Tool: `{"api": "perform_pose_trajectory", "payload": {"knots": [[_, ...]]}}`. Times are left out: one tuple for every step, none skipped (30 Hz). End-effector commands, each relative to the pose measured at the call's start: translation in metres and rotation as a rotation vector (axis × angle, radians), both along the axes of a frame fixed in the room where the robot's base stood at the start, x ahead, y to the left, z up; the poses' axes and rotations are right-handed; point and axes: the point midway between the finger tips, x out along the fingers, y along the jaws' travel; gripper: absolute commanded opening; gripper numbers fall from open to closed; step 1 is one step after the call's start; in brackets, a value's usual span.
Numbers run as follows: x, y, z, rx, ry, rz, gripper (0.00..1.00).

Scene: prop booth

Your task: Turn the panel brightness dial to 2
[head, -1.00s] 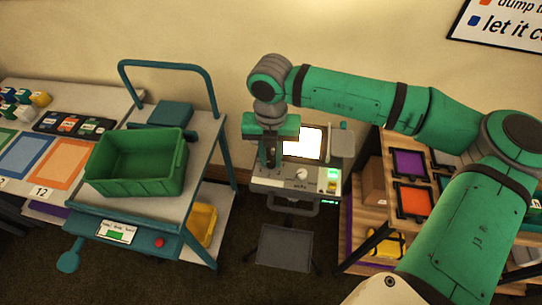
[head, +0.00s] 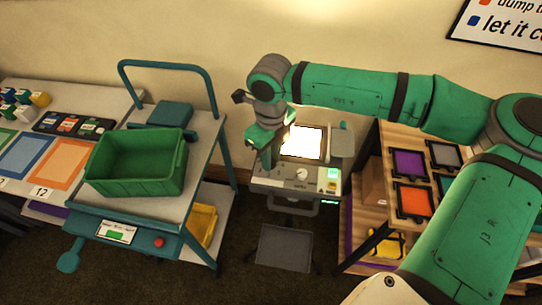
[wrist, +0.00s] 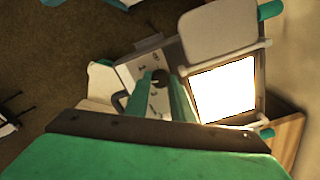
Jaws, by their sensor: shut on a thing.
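The lit panel (head: 302,142) glows bright white on the grey machine in the middle of the head view. It also shows in the wrist view (wrist: 224,90). My gripper (head: 267,164) reaches down onto the left of the machine's control face. The head view hides this dial behind the gripper. The dial's pointer and the number it points to cannot be read.
A white knob (head: 301,174), a green display (head: 333,174) and a yellow button (head: 331,187) are on the control face (head: 282,184). A cart with a green bin (head: 135,185) stands left. A wooden shelf unit with coloured frames (head: 414,201) stands right.

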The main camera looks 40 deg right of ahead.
Motion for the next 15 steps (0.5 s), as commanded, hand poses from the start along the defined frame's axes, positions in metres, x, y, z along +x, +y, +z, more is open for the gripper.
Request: {"api": "perform_pose_trajectory", "payload": {"knots": [[0.0011, -0.0005, 0.0010, -0.001, -0.003, 0.037, 0.00], [0.0011, -0.0005, 0.0010, -0.001, -0.003, 0.059, 0.00], [0.0011, -0.0005, 0.0009, -0.001, -0.003, 0.088, 0.00], [0.0011, -0.0005, 0.0009, -0.002, -0.004, 0.108, 0.00], [0.0012, -0.0005, 0.0009, -0.002, -0.004, 0.128, 0.00], [0.0012, -0.0005, 0.0009, -0.002, -0.004, 0.152, 0.00], [0.0012, -0.0005, 0.0009, -0.002, -0.004, 0.169, 0.00], [0.0012, -0.0005, 0.0009, -0.002, -0.004, 0.185, 0.00], [0.0013, -0.0004, 0.0009, -0.002, -0.004, 0.204, 0.00], [0.0013, -0.0004, 0.0009, -0.002, -0.004, 0.218, 0.00], [0.0013, -0.0004, 0.0009, -0.002, -0.004, 0.229, 0.00], [0.0013, -0.0005, 0.0009, -0.002, -0.004, 0.244, 0.00], [0.0014, -0.0003, 0.0009, -0.002, -0.004, 0.254, 0.00], [0.0014, -0.0003, 0.0009, -0.002, -0.004, 0.262, 0.00], [0.0014, -0.0003, 0.0008, -0.002, -0.004, 0.272, 0.00]]}}
